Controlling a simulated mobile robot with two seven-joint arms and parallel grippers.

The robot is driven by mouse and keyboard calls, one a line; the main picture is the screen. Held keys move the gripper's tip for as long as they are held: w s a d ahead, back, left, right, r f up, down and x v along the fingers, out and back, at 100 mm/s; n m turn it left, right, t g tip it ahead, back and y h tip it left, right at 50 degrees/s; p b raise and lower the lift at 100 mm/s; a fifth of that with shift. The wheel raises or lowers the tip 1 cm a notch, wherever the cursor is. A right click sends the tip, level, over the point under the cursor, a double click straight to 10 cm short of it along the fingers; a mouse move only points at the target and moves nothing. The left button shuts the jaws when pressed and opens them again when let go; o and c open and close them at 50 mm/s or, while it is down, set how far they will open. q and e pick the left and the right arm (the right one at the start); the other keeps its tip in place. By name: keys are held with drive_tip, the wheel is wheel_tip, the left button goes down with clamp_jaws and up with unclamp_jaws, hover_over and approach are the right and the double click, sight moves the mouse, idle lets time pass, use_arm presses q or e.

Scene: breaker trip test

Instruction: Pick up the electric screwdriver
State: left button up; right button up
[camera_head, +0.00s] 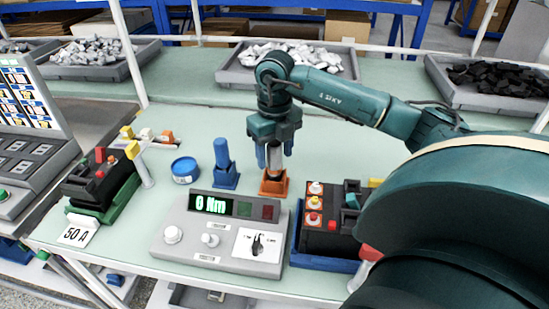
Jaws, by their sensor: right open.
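My right gripper (274,151) points down over the table, with its fingers on either side of a grey, dark-topped tool that looks like the electric screwdriver (274,164). The tool stands upright in an orange holder (273,186). The jaws are open; I cannot tell whether a finger touches the tool. The gripper hides its top. A second, blue tool (222,152) stands in a blue holder (225,177) just left of the gripper. My left gripper is out of view.
A grey tester box (180,245) reading "0 Nm" stands in front of the holders. A black breaker in a blue tray (318,262) is at right, another breaker (100,180) at left. A blue round tin (185,170) sits left of the blue tool. Parts trays (225,75) line the back.

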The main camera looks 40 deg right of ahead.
drive_tip(key=shift+f, duration=0.25)
drive_tip(key=shift+c, duration=0.6)
drive_tip(key=c, duration=1)
drive_tip(key=shift+o, duration=0.2)
drive_tip(key=shift+r, duration=0.1)
